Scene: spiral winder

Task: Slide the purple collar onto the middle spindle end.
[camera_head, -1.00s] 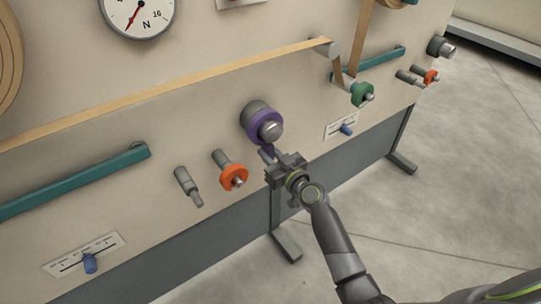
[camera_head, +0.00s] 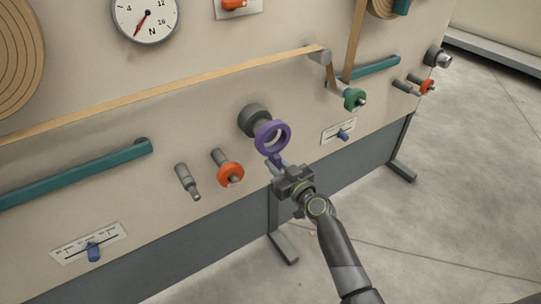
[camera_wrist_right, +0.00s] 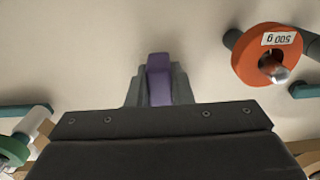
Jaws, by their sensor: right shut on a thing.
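The purple collar (camera_head: 285,130) is a ring with a short tab below it. My right gripper (camera_head: 277,167) is shut on that tab and holds the ring in front of the wall panel. In the right wrist view, the purple tab (camera_wrist_right: 159,80) sits between the jaws (camera_wrist_right: 159,88). The middle spindle, with its dark thick base (camera_head: 250,118), is behind and up-left of the ring. No silver tip pokes out through the ring; the ring partly covers the spindle end, so its exact gap cannot be told. My left gripper is not in view.
To the left are a bare grey spindle (camera_head: 187,180) and one with an orange collar (camera_head: 230,174). A green collar (camera_head: 354,99) is on a spindle at right. A tan belt (camera_head: 170,90), teal bars (camera_head: 80,178) and blue sliders (camera_head: 94,252) are on the panel.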

